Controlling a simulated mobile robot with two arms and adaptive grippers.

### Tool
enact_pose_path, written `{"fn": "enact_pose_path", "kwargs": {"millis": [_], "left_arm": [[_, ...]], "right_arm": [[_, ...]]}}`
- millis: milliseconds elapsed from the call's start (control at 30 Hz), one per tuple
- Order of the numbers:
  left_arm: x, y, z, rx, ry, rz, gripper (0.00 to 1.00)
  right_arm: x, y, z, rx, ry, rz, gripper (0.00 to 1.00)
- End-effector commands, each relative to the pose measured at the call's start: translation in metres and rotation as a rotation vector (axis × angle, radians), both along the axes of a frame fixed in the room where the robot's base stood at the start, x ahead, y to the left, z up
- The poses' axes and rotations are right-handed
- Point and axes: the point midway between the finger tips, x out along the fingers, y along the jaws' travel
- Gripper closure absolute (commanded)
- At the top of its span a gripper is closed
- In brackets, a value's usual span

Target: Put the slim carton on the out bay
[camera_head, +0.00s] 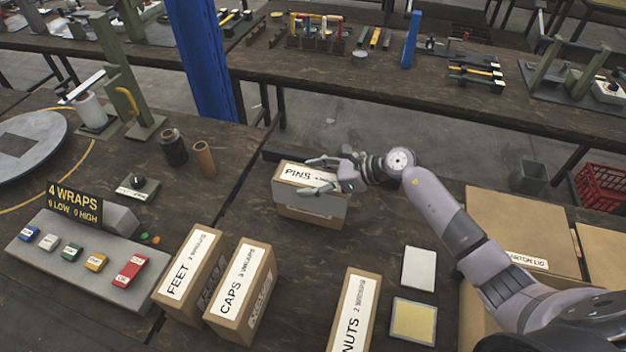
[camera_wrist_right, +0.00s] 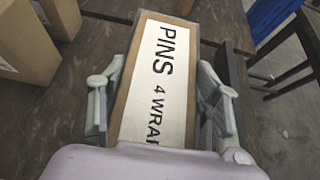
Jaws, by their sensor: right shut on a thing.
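The carton labelled PINS (camera_head: 297,174) stands at the middle of the table, near its far edge. My right gripper (camera_head: 320,176) is shut on this carton from the right, one finger on each side of its top. In the right wrist view the PINS carton (camera_wrist_right: 165,60) lies between the two fingers (camera_wrist_right: 160,100). A grey plate-like surface (camera_head: 325,208) covers part of its near side. Cartons labelled FEET (camera_head: 190,265), CAPS (camera_head: 240,290) and NUTS (camera_head: 353,315) stand nearer. No label names a slim carton or an out bay. My left gripper is out of view.
A sloped control panel (camera_head: 80,255) with several coloured buttons and a "4 WRAPS" display (camera_head: 75,203) is at left, below a round turntable (camera_head: 25,145). A white pad (camera_head: 419,268) and a yellow pad (camera_head: 413,320) lie right of NUTS. Large cardboard boxes (camera_head: 520,225) stand at right.

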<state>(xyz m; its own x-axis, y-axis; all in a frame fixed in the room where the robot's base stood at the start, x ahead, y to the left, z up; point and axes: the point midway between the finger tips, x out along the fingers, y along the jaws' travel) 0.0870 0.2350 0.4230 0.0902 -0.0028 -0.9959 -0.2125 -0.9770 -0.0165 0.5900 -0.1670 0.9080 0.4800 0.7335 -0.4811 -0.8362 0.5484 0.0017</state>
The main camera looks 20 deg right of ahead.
Motion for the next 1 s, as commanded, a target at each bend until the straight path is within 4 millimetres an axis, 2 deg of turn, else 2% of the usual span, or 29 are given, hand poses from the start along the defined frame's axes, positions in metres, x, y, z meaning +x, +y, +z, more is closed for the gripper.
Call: {"fn": "enact_pose_path", "kwargs": {"millis": [133, 500, 533, 800, 1000], "left_arm": [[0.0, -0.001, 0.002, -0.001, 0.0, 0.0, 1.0], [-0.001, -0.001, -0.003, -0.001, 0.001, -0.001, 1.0], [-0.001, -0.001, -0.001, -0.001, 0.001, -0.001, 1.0], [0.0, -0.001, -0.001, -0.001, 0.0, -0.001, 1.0], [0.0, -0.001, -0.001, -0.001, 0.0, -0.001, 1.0]], "right_arm": [[0.001, 0.0, -0.008, 0.004, -0.007, -0.002, 1.0], [0.001, 0.0, -0.012, 0.002, -0.007, -0.001, 1.0], [0.0, 0.0, -0.013, 0.0, -0.002, 0.0, 0.4], [0.0, 0.0, -0.013, 0.0, -0.002, 0.0, 0.22], [0.0, 0.0, -0.013, 0.0, -0.002, 0.0, 0.22]]}}
